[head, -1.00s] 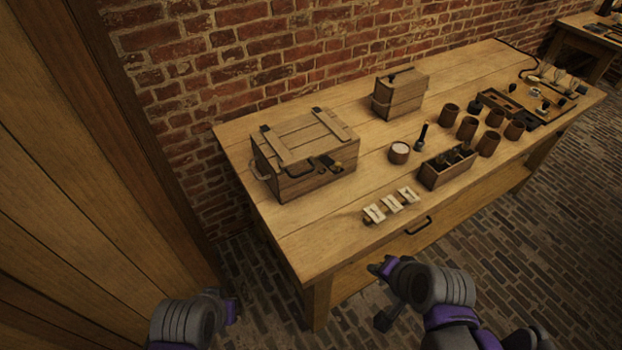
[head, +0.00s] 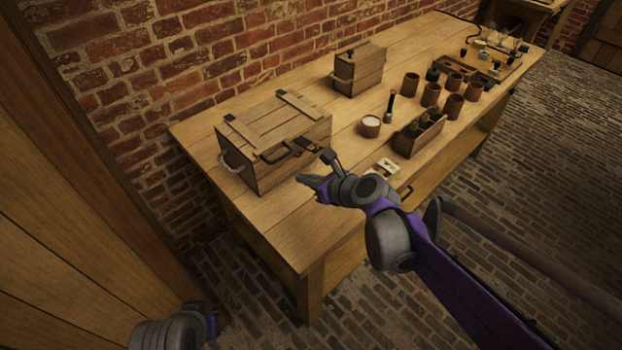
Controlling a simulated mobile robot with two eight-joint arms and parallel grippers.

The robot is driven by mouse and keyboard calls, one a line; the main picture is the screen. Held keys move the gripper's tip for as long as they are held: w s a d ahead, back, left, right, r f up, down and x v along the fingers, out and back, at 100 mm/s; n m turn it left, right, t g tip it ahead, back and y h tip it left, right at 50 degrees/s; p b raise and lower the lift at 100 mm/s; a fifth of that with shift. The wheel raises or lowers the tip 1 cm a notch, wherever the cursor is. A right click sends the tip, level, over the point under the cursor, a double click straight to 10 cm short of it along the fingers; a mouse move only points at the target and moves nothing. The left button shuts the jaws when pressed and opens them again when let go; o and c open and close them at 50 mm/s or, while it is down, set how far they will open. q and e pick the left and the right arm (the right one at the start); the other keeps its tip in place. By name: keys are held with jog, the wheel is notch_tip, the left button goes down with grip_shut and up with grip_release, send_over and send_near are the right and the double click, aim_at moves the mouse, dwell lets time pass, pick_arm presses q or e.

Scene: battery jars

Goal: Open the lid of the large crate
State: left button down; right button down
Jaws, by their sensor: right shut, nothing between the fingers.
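The large crate (head: 290,165) is a wooden box near the left end of the workbench. Its planked lid (head: 262,125), with two cross battens, lies flat and closed on top. A dark metal fitting (head: 276,156) is on its front near the lid edge, and a handle (head: 232,165) is on its left side. My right gripper (head: 308,181) is shut and empty, just in front of the crate's right front. I cannot tell whether it touches the crate. My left gripper (head: 213,325) shows only partly at the bottom left, and its fingers are unclear.
A smaller lidded crate (head: 360,70) stands behind to the right. A white-topped cup (head: 370,126), a wooden caddy (head: 418,135) and several brown jars (head: 431,94) stand to the right. A pale card (head: 388,165) lies near my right wrist. A brick wall borders the bench.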

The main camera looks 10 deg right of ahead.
jog(key=shift+w+a+r, duration=0.2)
jog(key=shift+w+a, duration=0.3)
jog(key=shift+w, duration=0.2)
jog(key=shift+w+a+r, duration=0.25)
jog(key=shift+w+a, duration=0.3)
jog(key=shift+w, duration=0.2)
jog(key=shift+w+a+r, duration=0.2)
jog(key=shift+w+a, duration=0.3)
jog(key=shift+w, duration=0.2)
